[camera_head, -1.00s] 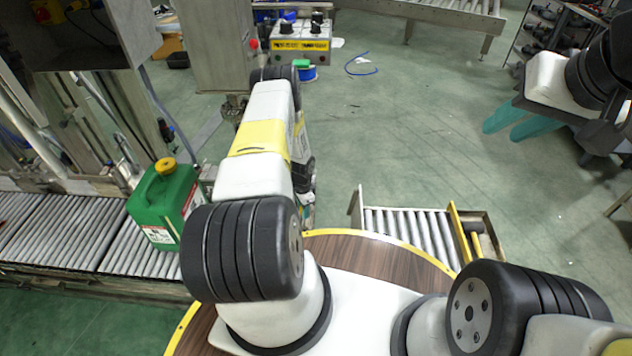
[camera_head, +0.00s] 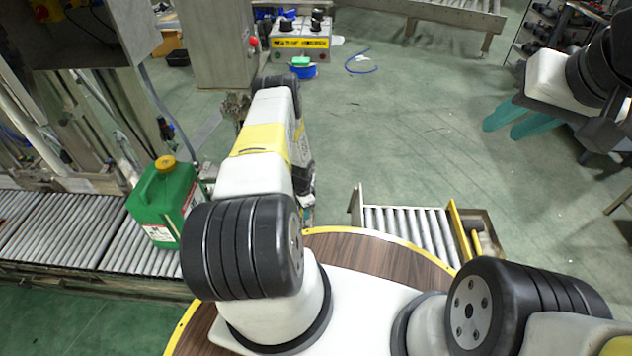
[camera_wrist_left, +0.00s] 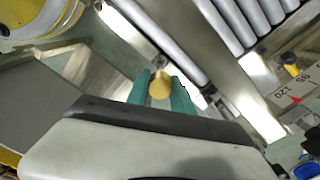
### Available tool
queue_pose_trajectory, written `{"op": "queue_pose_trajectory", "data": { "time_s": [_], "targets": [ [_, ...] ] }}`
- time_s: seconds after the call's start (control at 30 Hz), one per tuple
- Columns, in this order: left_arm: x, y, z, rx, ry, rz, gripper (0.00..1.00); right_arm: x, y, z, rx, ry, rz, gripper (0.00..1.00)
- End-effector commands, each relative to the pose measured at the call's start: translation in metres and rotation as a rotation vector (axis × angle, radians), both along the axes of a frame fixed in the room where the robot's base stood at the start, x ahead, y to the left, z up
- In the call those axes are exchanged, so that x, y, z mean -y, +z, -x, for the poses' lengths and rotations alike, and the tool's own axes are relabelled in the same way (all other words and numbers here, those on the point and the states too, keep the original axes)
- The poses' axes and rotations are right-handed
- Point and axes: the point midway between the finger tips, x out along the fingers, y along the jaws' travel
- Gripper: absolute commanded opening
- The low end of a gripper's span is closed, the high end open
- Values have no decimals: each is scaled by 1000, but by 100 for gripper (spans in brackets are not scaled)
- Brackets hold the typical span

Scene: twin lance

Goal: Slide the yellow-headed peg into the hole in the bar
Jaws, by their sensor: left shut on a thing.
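The yellow head of the peg (camera_wrist_left: 160,86) shows between the two teal fingers of my left gripper (camera_wrist_left: 160,92) in the left wrist view. The fingers are shut on it. The peg's shaft is hidden.
A green jerrycan (camera_head: 164,202) stands on the roller conveyor (camera_head: 60,232) at the left. A short roller section (camera_head: 408,228) lies beyond my base. A control box (camera_head: 300,42) is at the back. Open green floor (camera_head: 420,130) lies in the middle.

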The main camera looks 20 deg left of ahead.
Motion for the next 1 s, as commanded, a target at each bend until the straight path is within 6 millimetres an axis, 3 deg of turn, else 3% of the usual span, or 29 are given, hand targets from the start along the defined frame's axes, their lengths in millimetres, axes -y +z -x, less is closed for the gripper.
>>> {"op": "queue_pose_trajectory", "data": {
  "time_s": [0.83,0.87,1.0],
  "targets": [
    [0,-21,0,0,0,0,0,0,0,0,0,0,0,31],
    [0,-22,0,0,0,0,30,0,0,0,0,0,0,31],
    [0,-21,0,0,0,0,53,0,0,0,0,0,0,31]
  ]
}}
